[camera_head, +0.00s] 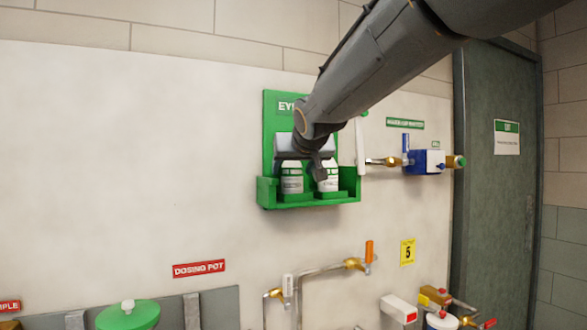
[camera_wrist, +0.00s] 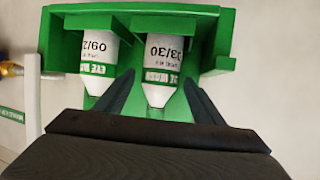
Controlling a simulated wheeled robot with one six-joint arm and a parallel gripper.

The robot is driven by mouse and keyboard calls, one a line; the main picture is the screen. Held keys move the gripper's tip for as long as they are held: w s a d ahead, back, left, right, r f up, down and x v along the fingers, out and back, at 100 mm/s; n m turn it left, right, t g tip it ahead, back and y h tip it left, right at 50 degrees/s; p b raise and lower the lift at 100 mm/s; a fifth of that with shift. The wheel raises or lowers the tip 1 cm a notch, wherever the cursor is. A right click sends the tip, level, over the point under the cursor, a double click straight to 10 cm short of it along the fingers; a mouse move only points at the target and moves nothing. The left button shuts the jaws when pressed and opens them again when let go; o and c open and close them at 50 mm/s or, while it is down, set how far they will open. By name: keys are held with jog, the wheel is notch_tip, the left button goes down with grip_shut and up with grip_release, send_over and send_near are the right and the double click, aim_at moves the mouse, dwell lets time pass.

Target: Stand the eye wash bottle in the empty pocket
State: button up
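A green wall-mounted eye wash station (camera_head: 355,187) holds two white bottles side by side behind its low front lip. The left bottle (camera_head: 291,180) looks upright in the left pocket, and the right bottle (camera_head: 328,177) stands in the right pocket. The wrist view is upside down: there the bottle dated 03/30 (camera_wrist: 170,58) is at the right and the other bottle (camera_wrist: 98,58) at the left. My gripper (camera_wrist: 160,77) has one finger on each side of the 03/30 bottle's tapered top, with a small gap showing. Its bottom is hidden by the lip.
A blue box valve (camera_head: 425,162) with brass fittings is on the wall to the right. A white lever (camera_head: 360,145) hangs close to the station's right side. Pipes with an orange handle (camera_head: 369,251) lie below. The wall left of the station is bare.

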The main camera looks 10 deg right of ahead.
jog(key=shift+s+r, duration=0.15)
jog(key=shift+r, duration=0.05)
jog(key=p+v, duration=0.7)
jog(key=v, duration=0.4)
jog(key=shift+s+r, duration=0.2)
jog(key=shift+s+a+p, duration=0.1)
jog(key=shift+p, duration=0.35)
jog(key=shift+f, duration=0.1)
